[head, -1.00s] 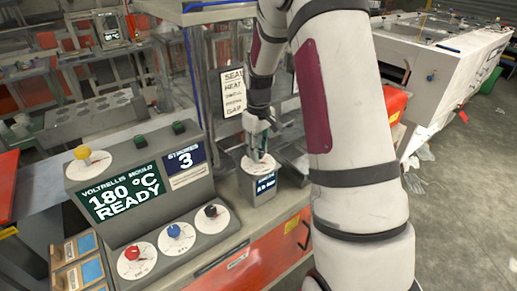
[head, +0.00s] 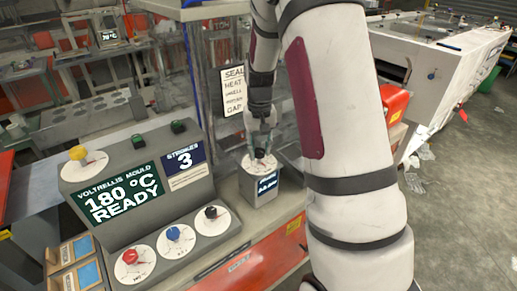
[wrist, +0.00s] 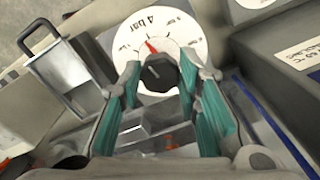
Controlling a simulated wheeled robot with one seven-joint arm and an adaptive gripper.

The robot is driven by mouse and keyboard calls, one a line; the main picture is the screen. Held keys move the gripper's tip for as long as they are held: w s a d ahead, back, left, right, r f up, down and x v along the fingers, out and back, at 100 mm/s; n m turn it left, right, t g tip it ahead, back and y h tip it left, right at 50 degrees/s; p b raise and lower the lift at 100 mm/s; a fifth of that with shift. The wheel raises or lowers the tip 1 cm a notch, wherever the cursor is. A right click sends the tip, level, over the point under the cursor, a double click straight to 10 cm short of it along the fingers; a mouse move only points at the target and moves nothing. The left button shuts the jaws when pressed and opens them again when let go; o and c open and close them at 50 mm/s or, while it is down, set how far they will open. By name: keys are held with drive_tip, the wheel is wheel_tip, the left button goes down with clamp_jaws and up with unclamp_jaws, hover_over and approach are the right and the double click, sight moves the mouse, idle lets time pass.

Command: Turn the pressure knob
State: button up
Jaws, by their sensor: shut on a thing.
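The pressure knob (wrist: 158,76) is a dark faceted knob on a white round dial (wrist: 187,35) marked "4 bar". A red pointer (wrist: 152,45) on it points up and slightly left in the wrist view, towards the "4". My gripper (wrist: 158,66) is shut on the knob, with one teal-padded finger on each side. In the head view my gripper (head: 261,147) points down onto the dial on top of a small grey box (head: 262,189). The knob itself is mostly hidden there by the fingers.
Left of the box stands a grey control panel (head: 100,238) reading "180 °C READY". It carries red (head: 130,257), blue (head: 173,233), black (head: 211,212) and yellow (head: 78,153) knobs. A clear-walled machine with a sign (head: 233,90) stands behind the box.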

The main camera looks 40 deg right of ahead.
sight(259, 151)
drive_tip(key=shift+m, duration=1.1)
drive_tip(key=o, duration=1.1)
drive_tip(key=shift+o, duration=0.2)
wheel_tip(259, 151, up, 12)
